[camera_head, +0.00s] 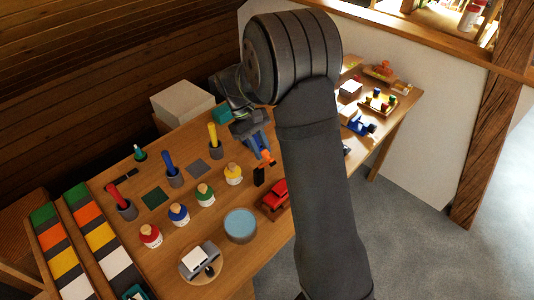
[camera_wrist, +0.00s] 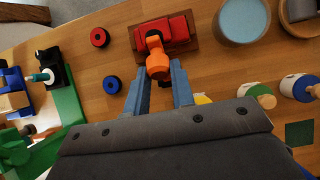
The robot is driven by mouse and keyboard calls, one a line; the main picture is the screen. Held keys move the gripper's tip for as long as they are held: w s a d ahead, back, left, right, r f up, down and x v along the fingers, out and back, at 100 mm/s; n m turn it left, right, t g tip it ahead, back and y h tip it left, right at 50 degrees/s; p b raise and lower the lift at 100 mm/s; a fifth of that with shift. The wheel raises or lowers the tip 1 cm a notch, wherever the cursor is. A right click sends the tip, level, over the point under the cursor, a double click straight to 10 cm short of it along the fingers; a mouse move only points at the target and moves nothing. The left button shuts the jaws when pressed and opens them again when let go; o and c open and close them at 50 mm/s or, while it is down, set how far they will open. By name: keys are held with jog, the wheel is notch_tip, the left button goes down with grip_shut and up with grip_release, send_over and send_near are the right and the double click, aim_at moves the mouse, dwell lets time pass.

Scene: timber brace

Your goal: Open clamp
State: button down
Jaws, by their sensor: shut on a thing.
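A red clamp (camera_wrist: 178,32) on a dark wooden base stands on the bench, at the top centre of the wrist view. It also shows in the head view (camera_head: 275,195), just left of my arm, which hides part of it. Its orange handle end (camera_wrist: 158,66) points toward my gripper; in the head view the orange part (camera_head: 267,158) is at the fingertips. My gripper (camera_wrist: 158,78) has its two blue fingers on either side of the orange handle and is shut on it. The gripper's body hides the lower part of the wrist view.
A red ring (camera_wrist: 99,37) and a blue ring (camera_wrist: 112,85) lie left of the clamp. A blue-topped round tub (camera_head: 240,225) and small bottles (camera_head: 204,195) stand nearby. Upright tools in holders (camera_head: 174,175) stand behind the bottles. Bare bench shows around the rings.

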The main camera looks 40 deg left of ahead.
jog(key=shift+a+f, duration=0.15)
jog(key=shift+a, duration=1.1)
jog(key=c, duration=1.2)
grip_release()
jog(key=shift+c, duration=0.2)
jog(key=v, duration=1.2)
jog(key=shift+f, duration=0.15)
